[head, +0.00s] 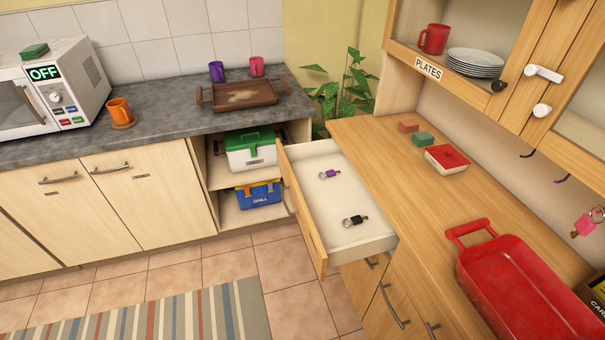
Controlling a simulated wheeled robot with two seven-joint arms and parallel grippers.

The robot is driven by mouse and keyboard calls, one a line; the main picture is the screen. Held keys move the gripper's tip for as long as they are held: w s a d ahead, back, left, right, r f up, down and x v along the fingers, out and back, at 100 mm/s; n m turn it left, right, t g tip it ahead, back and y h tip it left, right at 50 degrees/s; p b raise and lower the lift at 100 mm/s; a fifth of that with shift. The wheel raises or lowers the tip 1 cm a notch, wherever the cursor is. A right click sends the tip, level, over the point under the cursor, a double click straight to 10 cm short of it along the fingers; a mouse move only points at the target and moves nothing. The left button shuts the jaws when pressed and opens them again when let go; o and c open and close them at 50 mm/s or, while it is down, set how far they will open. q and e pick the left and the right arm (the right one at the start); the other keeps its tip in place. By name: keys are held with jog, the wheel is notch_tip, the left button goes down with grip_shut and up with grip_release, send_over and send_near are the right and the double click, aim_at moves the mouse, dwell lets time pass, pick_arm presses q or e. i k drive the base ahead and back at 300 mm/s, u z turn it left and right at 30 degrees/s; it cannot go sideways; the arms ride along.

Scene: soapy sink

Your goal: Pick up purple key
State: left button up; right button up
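The purple key (331,173) lies in the back part of an open white drawer (345,240). It looks like a small ring with a purple tag, lying flat. A second key (354,220) with a dark tag lies nearer the drawer's front right, apart from the purple one. A pink key (587,223) hangs under the wall cabinet at the right edge. Neither of my grippers is in the head view.
The drawer stands out from under the wooden counter (400,185). A red baking dish (515,285), a red-lidded box (447,158) and small blocks (422,139) stand on that counter. A purple hook (562,180) is under the cabinet. The tiled floor (285,270) before the drawer is clear.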

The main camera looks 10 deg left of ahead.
aim_at(330, 173)
jog(key=u, duration=1.9)
jog(key=i, duration=2.4)
jog(key=z, duration=2.3)
